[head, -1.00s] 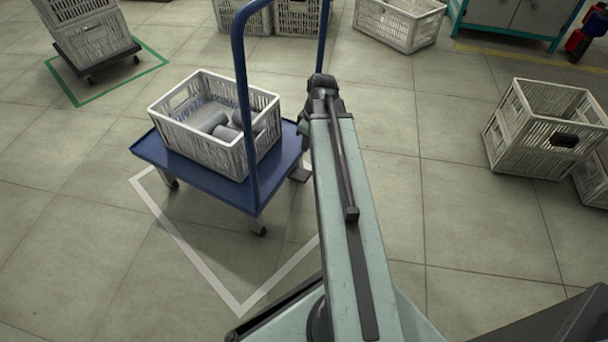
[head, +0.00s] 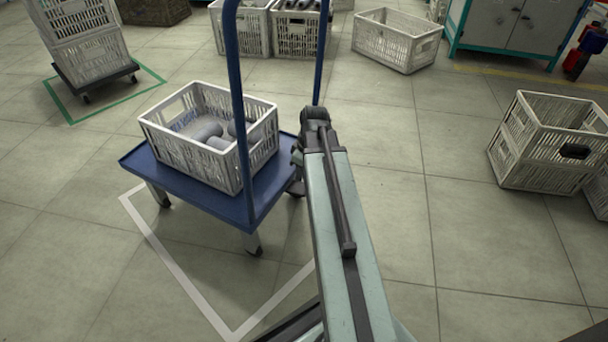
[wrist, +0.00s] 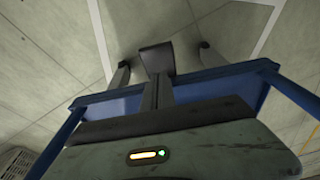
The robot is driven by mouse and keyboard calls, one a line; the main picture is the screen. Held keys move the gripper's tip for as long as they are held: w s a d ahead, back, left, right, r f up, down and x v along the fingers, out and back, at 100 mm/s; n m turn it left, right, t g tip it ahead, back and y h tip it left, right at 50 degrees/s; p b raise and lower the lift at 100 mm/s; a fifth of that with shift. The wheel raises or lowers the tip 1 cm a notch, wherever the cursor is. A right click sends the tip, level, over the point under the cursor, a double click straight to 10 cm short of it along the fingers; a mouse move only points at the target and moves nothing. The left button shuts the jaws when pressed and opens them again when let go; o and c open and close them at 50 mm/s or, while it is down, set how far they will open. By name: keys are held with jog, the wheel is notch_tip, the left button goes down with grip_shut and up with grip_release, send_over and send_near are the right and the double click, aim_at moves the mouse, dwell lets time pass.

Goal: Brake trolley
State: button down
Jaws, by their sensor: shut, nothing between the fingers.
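The trolley (head: 225,207) has a blue deck, a tall blue handle and grey caster legs. It stands within a white floor outline, bearing a white crate (head: 190,152) with grey bobbins in it. In the wrist view the blue deck edge (wrist: 110,105) crosses the picture. A dark flat pedal-like piece (wrist: 157,58) shows beyond it, between two caster legs. My gripper (wrist: 158,84) is shut and empty, its fingertips pointing at this piece and close to it; I cannot tell whether they touch.
White floor outline (head: 185,278) surrounds the trolley. White crates stand at the back (head: 395,40) and at the right (head: 545,140). Stacked crates on a dolly (head: 95,65) stand in a green outline at upper left. A grey cabinet (head: 510,25) is at the back.

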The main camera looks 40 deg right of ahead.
aim_at(302, 188)
jog(key=f+b, duration=0.2)
jog(key=f, duration=0.1)
jog(key=shift+s+d+f, duration=0.2)
jog(key=shift+s, duration=0.2)
jog(key=shift+s+d+f+b, duration=0.2)
jog(key=shift+s+f+b, duration=0.1)
jog(key=shift+f+b, duration=0.1)
dwell(0.3)
jog(key=shift+s+f, duration=0.1)
jog(key=shift+s+d+f+b, duration=0.15)
jog(key=shift+s+f+b, duration=0.15)
jog(key=shift+f+b, duration=0.45)
jog(key=shift+s+d+f+b, duration=0.15)
jog(key=shift+s+f+b, duration=0.1)
jog(key=shift+f+b, duration=0.45)
